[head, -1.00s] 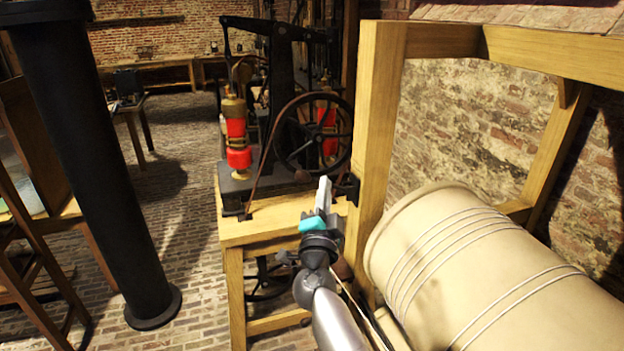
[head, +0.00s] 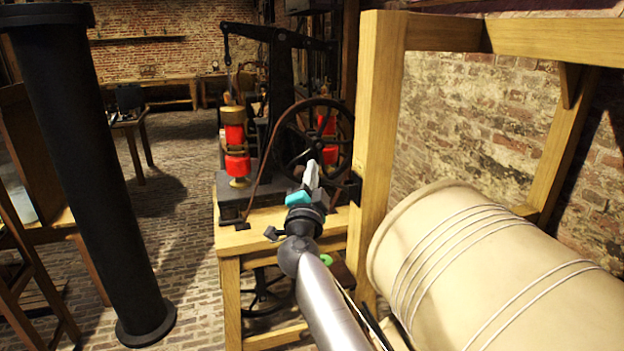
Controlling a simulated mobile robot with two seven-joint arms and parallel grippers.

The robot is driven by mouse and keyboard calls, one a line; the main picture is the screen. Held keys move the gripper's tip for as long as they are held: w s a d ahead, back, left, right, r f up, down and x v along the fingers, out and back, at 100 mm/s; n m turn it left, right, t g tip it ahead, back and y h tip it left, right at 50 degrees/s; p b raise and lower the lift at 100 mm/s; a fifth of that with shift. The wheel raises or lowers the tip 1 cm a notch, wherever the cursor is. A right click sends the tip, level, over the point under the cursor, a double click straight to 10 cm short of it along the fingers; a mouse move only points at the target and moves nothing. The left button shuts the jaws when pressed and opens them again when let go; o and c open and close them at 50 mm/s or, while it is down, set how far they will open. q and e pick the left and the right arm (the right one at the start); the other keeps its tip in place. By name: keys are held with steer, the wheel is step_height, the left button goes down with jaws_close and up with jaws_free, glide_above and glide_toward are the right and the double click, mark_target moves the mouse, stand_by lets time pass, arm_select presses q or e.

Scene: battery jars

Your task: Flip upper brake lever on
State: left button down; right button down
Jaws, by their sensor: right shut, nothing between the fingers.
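My right gripper (head: 312,176) is in the middle of the head view, its fingers shut and empty. It is raised in front of the spoked black wheel (head: 290,140) of the engine and left of the wooden post. A small black fitting (head: 353,187) sits on the post just right of the fingertips. I cannot tell whether it is the upper brake lever, nor whether the fingers touch it. No other lever can be made out clearly. My left gripper is not in view.
A wooden bench (head: 229,240) carries the engine with red coils (head: 236,150). A wooden post (head: 376,130) and a large cream drum (head: 480,265) stand close on the right. A black column (head: 95,170) stands left, with open brick floor between.

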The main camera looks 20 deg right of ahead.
steer(key=shift+a, duration=0.1)
stand_by(0.4)
steer(key=shift+a+f+n+t+b, duration=0.15)
steer(key=shift+f+n+t+b, duration=0.15)
steer(key=shift+f+n+b, duration=0.15)
step_height(320, 180, down, 12)
steer(key=a+n+t+y+b, duration=0.1)
steer(key=n+t+y+b, duration=0.2)
steer(key=n+y+b, duration=0.6)
steer(key=shift+r+n+t+b, duration=0.3)
steer(key=shift+n+b, duration=0.85)
steer(key=shift+n, duration=2.6)
steer(key=shift+f, duration=0.1)
